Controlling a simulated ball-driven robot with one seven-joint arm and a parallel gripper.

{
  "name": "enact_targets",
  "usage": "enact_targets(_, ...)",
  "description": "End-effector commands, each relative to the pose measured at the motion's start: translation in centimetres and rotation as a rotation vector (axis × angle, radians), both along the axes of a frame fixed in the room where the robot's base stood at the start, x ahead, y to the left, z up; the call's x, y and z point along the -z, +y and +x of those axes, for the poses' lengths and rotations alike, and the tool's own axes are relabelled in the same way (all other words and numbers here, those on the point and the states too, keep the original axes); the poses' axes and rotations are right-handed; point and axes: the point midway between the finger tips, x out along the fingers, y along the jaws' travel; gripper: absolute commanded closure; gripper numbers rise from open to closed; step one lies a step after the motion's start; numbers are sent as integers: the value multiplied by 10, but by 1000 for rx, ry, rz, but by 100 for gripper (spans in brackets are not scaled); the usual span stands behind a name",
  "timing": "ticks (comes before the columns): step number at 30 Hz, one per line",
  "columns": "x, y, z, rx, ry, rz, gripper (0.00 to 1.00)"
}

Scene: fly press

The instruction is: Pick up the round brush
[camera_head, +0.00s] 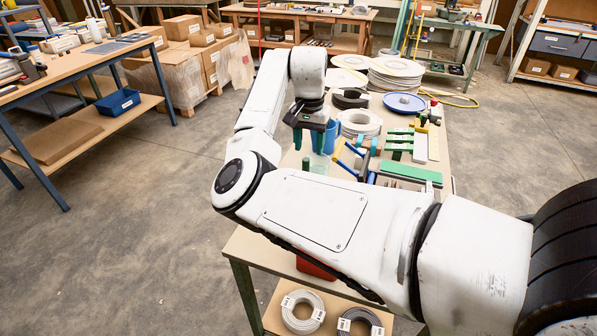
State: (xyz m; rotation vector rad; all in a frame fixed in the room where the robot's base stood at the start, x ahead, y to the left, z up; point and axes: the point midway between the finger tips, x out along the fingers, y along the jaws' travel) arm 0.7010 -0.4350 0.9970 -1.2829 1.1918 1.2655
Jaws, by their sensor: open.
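My gripper (308,146) points down over the left part of the workbench (262,250), with its two teal fingers apart and nothing visible between them. A blue cup-like thing (331,134) stands right beside the fingers. A pale translucent container (318,161) is just below them, with a small green item at its left. I cannot make out a round brush for certain; it may be too small to tell here or hidden behind my gripper and arm. My forearm covers the near part of the benchtop.
Right of my gripper are a blue-and-yellow tool (347,158), a white coil (361,123), green-handled tools (399,141) and a green block (410,171). Farther back are stacked white rings (396,72) and a blue disc (404,102). Open floor (150,235) lies to the left.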

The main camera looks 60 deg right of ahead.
Motion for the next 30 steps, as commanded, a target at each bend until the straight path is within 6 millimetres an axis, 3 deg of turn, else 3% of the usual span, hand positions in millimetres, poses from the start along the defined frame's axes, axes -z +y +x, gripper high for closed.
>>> enact_targets(4, 2, 1, 4, 4, -5, 25, 48)
enact_targets(12, 40, 1, 4, 3, -4, 26, 48)
enact_targets(20, 59, 2, 4, 4, -6, 26, 48)
enact_targets(30, 101, 2, 4, 4, -6, 26, 48)
